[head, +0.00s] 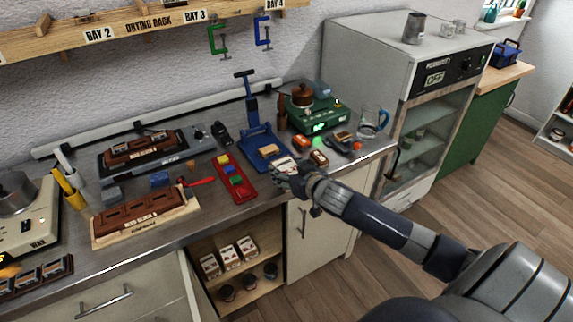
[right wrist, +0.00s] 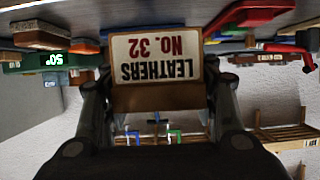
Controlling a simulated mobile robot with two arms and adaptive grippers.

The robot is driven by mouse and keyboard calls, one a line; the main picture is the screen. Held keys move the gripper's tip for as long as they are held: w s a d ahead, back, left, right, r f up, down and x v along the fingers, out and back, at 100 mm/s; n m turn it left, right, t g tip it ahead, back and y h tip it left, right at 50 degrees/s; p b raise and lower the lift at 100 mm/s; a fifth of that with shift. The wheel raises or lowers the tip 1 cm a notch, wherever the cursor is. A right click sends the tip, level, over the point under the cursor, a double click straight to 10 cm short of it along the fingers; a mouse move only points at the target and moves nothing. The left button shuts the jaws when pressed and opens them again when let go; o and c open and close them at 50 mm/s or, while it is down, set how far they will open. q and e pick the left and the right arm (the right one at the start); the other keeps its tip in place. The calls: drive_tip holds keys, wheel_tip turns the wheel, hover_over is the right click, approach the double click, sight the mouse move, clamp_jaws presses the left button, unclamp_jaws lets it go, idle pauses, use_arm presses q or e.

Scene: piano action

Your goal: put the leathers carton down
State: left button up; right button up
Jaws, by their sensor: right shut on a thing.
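The leathers carton (head: 285,163) is a small brown box with a white label. In the right wrist view the carton (right wrist: 157,60) shows its label, "LEATHERS No. 32", upside down in the picture. My right gripper (head: 287,173) is shut on it, with one finger on either side. It holds the carton at the front of the workbench (head: 232,206), in front of the blue press (head: 262,140). I cannot tell whether the carton touches the bench top. My left gripper is not in view.
A red tray (head: 235,183) with coloured blocks lies left of the gripper. Small boxes (head: 319,158), a green scale (head: 318,118) and a glass jug (head: 370,122) stand to the right and behind. Below, an open shelf (head: 238,280) holds several cartons and jars.

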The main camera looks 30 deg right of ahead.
sight(286, 158)
drive_tip(key=w+d, duration=0.2)
drive_tip(key=w, duration=0.1)
drive_tip(key=w+d, duration=0.1)
drive_tip(key=w, duration=0.1)
drive_tip(key=shift+f+p, duration=0.25)
drive_tip(key=shift+p, duration=0.15)
wheel_tip(286, 158, down, 3)
drive_tip(key=shift+s+f+p, duration=0.1)
drive_tip(key=shift+f+p, duration=0.05)
drive_tip(key=shift+p, duration=0.25)
drive_tip(key=shift+f, duration=0.15)
drive_tip(key=shift+f, duration=0.2)
drive_tip(key=o, duration=1.1)
drive_tip(key=shift+r, duration=0.1)
